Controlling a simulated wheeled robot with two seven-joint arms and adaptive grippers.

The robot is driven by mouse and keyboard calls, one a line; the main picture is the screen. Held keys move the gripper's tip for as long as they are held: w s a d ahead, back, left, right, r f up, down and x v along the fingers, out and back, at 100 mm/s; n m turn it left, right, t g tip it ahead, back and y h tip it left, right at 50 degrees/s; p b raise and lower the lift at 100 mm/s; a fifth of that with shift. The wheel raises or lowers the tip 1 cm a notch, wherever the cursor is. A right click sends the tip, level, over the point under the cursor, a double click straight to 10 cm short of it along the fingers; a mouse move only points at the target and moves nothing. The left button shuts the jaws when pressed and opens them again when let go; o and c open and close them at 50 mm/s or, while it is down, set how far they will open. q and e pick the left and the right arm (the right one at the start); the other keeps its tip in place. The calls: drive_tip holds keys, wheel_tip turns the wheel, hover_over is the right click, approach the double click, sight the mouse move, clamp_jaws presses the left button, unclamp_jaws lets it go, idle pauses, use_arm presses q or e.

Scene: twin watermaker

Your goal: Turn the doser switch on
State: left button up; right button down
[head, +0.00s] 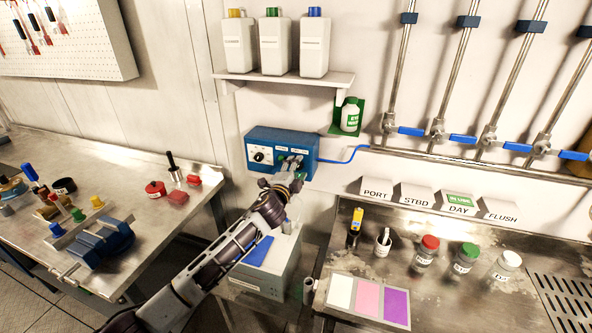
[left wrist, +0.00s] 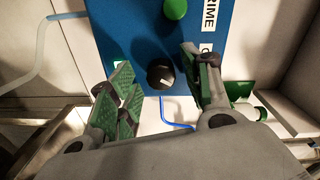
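The doser is a blue box (head: 262,140) on the wall below the bottle shelf, with a white-faced dial (head: 259,155) at its left. Its right front, with small light labels, is partly hidden by my left gripper (head: 284,182). In the left wrist view, the blue panel (left wrist: 135,45) carries a green button (left wrist: 175,8) beside a "PRIME" label and a round black knob (left wrist: 160,75) beside a mostly cut-off label. My left gripper (left wrist: 163,98) is open, its green-padded fingers on either side of the black knob; I see no contact. My right gripper is out of view.
A blue hose (head: 345,158) leaves the doser's right side. A green holder with a white bottle (head: 350,117) hangs to the right, and a shelf (head: 290,80) with bottles is above. A grey box (head: 265,270) stands below my arm.

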use_arm(q)
drive_tip(key=v, duration=1.2)
idle(0.8)
drive_tip(key=shift+f, duration=0.1)
idle(0.3)
